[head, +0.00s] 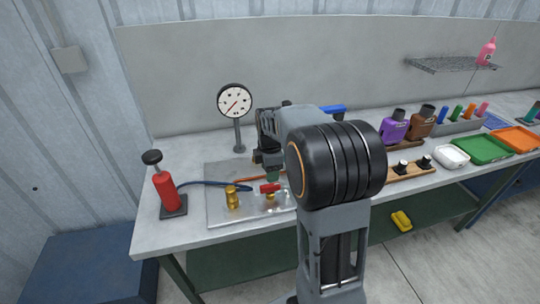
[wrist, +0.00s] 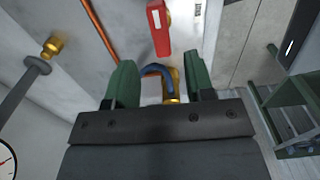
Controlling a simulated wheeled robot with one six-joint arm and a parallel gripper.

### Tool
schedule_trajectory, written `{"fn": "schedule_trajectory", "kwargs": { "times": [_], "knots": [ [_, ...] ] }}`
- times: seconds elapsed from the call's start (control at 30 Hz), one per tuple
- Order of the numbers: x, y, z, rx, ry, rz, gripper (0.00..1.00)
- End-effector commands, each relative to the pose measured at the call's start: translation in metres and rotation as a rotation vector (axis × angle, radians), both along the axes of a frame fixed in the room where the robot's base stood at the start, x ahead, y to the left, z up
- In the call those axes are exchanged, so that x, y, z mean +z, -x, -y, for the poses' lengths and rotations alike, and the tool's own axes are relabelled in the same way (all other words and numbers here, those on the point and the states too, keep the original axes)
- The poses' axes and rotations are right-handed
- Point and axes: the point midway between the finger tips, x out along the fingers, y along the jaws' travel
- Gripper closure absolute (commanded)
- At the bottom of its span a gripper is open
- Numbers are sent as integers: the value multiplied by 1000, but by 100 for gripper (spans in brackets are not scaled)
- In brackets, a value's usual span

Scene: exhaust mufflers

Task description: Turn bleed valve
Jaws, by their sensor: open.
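The bleed valve is a brass body (head: 270,197) with a red lever handle (head: 269,188) on the metal plate (head: 222,218). My gripper (head: 272,177) hangs just above and behind the valve in the head view, partly hidden by my arm. In the wrist view my gripper's two green fingers (wrist: 160,75) are apart with nothing held. The red handle (wrist: 158,28) lies beyond the fingertips there, not between them. A brass fitting (wrist: 170,88) and a blue curved hose (wrist: 155,69) show in the gap between the fingers; contact cannot be told.
A pressure gauge (head: 235,100) stands behind the plate. A red hand pump (head: 164,190) stands at left with a blue hose (head: 205,184) to the plate. Another brass fitting (head: 233,199) stands left of the valve. Purple (head: 394,127) and brown parts and trays are at right.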

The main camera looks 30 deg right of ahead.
Motion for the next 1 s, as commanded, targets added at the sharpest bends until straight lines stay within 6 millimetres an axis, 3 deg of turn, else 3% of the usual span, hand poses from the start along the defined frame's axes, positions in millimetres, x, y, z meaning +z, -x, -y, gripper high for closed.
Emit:
{"fn": "schedule_trajectory", "kwargs": {
  "times": [0.2,0.4,1.0],
  "knots": [
    [41,0,0,0,1,3,51],
    [63,0,0,1,0,1,51],
    [70,0,0,1,0,-1,51]
  ]
}}
